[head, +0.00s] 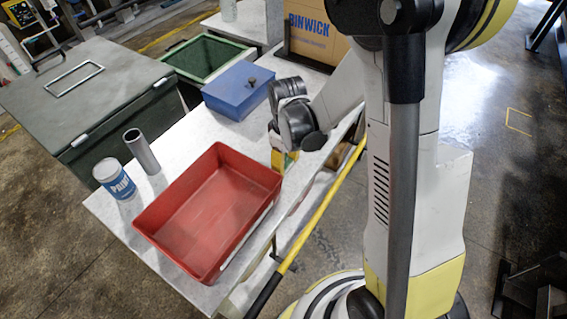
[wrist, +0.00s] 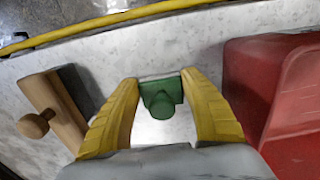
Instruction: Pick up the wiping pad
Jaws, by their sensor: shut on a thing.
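The wiping pad (wrist: 176,84), which I take to be the green piece with a round green knob, sits between the fingertips in the wrist view. My gripper (wrist: 160,82) is shut on it, one yellow finger on each side. Its lower part is close over the pale tabletop; I cannot tell whether it touches the table. In the head view my gripper (head: 284,160) is beside the red tray's far right corner, mostly hidden by my wrist, and only a little green and yellow shows.
A wooden block with a knob (wrist: 55,115) lies left of my gripper. The red tray (head: 160,238) stands close on the other side. A blue box (head: 232,92), grey tube (head: 142,152) and paint can (head: 113,180) share the table. A yellow rail (head: 318,222) runs along its edge.

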